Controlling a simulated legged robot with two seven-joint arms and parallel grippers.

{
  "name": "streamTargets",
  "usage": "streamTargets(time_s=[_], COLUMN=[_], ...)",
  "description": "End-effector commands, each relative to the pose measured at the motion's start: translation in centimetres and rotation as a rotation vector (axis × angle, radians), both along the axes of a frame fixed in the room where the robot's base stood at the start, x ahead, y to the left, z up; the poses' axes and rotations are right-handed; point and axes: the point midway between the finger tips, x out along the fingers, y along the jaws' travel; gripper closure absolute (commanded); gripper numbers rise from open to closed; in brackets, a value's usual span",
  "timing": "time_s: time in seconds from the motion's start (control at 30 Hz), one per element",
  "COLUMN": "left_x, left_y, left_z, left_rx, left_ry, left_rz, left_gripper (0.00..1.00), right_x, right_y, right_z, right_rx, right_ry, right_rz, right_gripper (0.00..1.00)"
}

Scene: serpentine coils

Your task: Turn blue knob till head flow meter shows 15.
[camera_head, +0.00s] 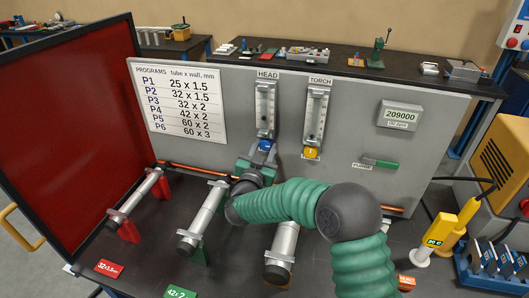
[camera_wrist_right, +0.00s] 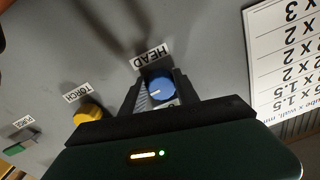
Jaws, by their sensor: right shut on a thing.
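The blue knob (camera_wrist_right: 157,88) sits below the HEAD label in the right wrist view, with a white mark on its face. In the head view the blue knob (camera_head: 265,145) shows just above my right gripper (camera_head: 258,158), at the foot of the head flow meter (camera_head: 265,108). My right gripper, also in the right wrist view (camera_wrist_right: 160,92), is shut on the blue knob, one finger on each side. The head flow meter is a clear upright tube on the grey panel; its reading is too small to tell. My left gripper is not in view.
The torch flow meter (camera_head: 316,115) with its yellow knob (camera_head: 310,153) stands close to the right. A green PURGE lever (camera_head: 380,163) is further right. Several metal tubes (camera_head: 205,215) on stands lie on the dark bench below. A red screen (camera_head: 75,120) closes the left side.

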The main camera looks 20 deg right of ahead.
Motion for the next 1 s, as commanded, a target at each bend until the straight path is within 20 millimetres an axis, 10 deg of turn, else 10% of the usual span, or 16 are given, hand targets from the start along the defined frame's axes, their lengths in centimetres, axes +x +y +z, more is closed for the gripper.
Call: streamTargets(time_s=[0.57, 0.6, 0.77, 1.0], left_x=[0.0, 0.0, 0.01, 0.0], left_y=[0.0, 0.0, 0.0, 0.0], left_z=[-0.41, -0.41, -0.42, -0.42], left_rx=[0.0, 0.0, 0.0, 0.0], left_ry=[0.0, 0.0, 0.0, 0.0], left_rz=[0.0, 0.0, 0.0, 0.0], left_gripper=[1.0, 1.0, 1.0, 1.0], right_x=[0.0, 0.0, 0.0, 0.02], right_y=[0.06, 0.06, 0.04, 0.02], right_z=[0.07, 0.07, 0.06, 0.01], right_rx=[0.04, 0.039, 0.04, 0.039], right_ry=[-0.028, -0.028, -0.027, -0.026], right_rz=[0.0, 0.0, 0.001, 0.0], right_gripper=[1.0, 0.62, 0.42, 0.42])
